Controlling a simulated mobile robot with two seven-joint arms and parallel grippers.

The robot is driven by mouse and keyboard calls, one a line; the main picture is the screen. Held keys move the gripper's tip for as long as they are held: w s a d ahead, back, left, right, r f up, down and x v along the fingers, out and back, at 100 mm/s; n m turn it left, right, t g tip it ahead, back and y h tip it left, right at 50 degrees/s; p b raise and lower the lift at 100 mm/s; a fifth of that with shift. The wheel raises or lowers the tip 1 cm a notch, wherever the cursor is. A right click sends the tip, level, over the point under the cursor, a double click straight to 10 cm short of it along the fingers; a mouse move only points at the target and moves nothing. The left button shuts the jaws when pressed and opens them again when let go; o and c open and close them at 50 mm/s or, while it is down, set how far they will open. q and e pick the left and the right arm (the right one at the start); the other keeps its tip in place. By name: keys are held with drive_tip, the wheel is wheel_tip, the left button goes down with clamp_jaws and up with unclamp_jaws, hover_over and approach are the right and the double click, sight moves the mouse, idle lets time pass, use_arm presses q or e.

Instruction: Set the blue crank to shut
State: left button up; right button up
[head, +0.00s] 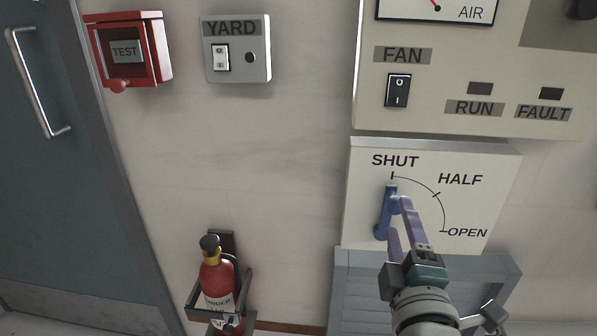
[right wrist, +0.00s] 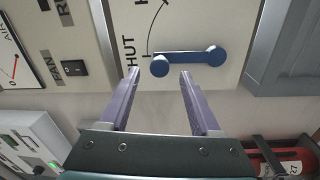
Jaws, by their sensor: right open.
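The blue crank (head: 384,218) is on a cream panel (head: 362,190) marked SHUT, HALF and OPEN. Its arm points up, with its free end just below the SHUT mark. In the right wrist view the crank (right wrist: 190,60) lies sideways, its round knob at the left end. My right gripper (head: 397,214) is open at the crank, its fingers partly overlapping it in the head view. In the right wrist view the open right gripper (right wrist: 159,73) has its fingertips either side of the knob, with visible gaps. I cannot tell whether either finger touches. My left gripper is not in view.
Above is a panel with a FAN switch (head: 398,90) and RUN and FAULT lamps. A grey louvred box (head: 358,290) is below the crank panel. A fire extinguisher (head: 218,285) hangs lower left. A YARD switch box (head: 236,48) and red TEST box (head: 130,50) are further left.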

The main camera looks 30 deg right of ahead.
drive_tip(key=v, duration=0.5)
idle(0.3)
